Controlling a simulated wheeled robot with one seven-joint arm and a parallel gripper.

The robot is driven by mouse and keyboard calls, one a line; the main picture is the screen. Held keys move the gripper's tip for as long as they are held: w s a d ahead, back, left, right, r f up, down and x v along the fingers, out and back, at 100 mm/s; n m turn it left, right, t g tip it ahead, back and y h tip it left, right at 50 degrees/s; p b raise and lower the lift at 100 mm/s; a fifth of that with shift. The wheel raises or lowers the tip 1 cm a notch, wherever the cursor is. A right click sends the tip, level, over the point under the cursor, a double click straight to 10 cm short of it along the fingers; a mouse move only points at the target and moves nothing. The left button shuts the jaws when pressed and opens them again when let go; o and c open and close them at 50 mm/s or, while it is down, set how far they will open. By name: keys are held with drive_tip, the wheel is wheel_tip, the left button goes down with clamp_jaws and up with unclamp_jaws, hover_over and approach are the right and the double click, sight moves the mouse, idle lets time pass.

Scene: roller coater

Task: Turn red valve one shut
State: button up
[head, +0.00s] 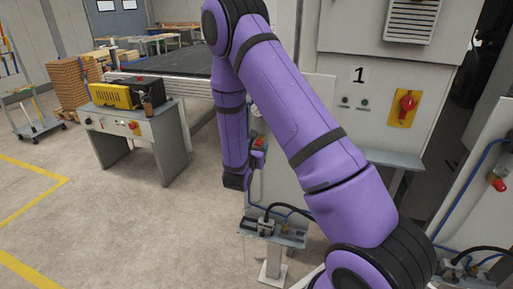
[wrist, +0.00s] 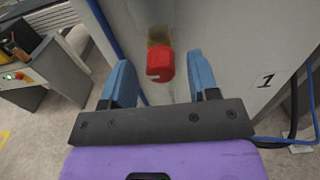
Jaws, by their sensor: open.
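The red valve (wrist: 160,66) is a round red knob on a brass-coloured body against a pale grey panel (wrist: 215,40) in the wrist view. A black number 1 is on that panel to the right of the valve. My gripper (wrist: 159,76) is open, with one blue finger to the left of the knob and one to the right. Gaps show between the knob and both fingers. In the head view a small red part (head: 260,142) shows beside the end of my purple arm, where my fingers are hard to make out.
A blue hose (wrist: 105,25) runs down left of the valve, with cables at lower right. In the head view, a cabinet (head: 330,45) carries a red switch (head: 406,106) on a yellow plate. A control desk (head: 140,135) stands left; floor between is clear.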

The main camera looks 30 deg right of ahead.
drive_tip(key=shift+d, duration=0.1)
drive_tip(key=c, duration=0.9)
drive_tip(key=shift+c, duration=0.2)
drive_tip(key=shift+m, duration=0.4)
drive_tip(key=m, duration=1.7)
drive_tip(key=shift+s+f, duration=0.1)
drive_tip(key=shift+f, duration=0.1)
